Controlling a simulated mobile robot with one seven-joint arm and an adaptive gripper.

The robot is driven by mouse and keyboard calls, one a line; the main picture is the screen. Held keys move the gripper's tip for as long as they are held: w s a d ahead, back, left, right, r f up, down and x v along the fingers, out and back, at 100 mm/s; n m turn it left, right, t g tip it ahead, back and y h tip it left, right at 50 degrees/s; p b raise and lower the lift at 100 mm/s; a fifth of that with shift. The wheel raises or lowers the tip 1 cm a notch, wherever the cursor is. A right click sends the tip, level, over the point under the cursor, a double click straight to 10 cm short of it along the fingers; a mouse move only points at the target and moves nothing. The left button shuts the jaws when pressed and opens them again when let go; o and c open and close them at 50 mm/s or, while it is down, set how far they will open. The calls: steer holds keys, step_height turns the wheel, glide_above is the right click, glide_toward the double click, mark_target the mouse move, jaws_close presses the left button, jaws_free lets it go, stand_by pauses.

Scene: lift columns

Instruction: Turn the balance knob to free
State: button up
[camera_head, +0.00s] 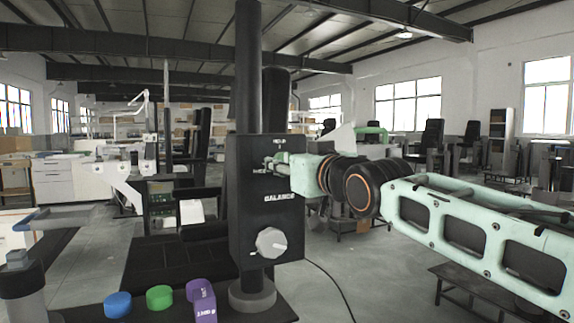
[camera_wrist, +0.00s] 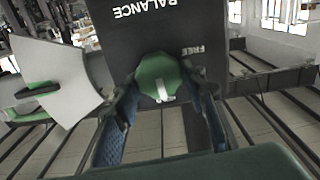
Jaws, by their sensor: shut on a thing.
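The balance knob (camera_wrist: 158,72) is green with a white pointer mark, on the face of a black box (camera_head: 245,215) clamped to a dark column. In the wrist view the lettering is upside down: BALANCE is above the knob and FREE is at its upper right. The white mark points down in that view, away from FREE. My gripper (camera_head: 278,163) is at the upper part of the box, and its blue-padded fingers (camera_wrist: 160,80) are shut on the knob's sides. In the head view the gripper mostly hides the knob.
A grey knob (camera_head: 270,242) sits lower on the same box, below the BALANCE lettering. Blue (camera_head: 118,305), green (camera_head: 159,297) and purple (camera_head: 201,292) pieces lie in front of the column. A cable runs down at the right. Benches and chairs stand farther back.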

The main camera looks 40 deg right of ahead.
steer(key=shift+a+f+n+b, duration=0.1)
steer(key=shift+n+b, duration=0.25)
steer(key=shift+n, duration=3.95)
steer(key=shift+a+f+n+b, duration=0.1)
steer(key=shift+n+b, duration=0.25)
steer(key=shift+n, duration=3.95)
steer(key=o, duration=1.1)
steer(key=shift+w, duration=0.1)
steer(key=shift+o, duration=0.2)
steer(key=v, duration=1.2)
steer(key=shift+f, duration=0.15)
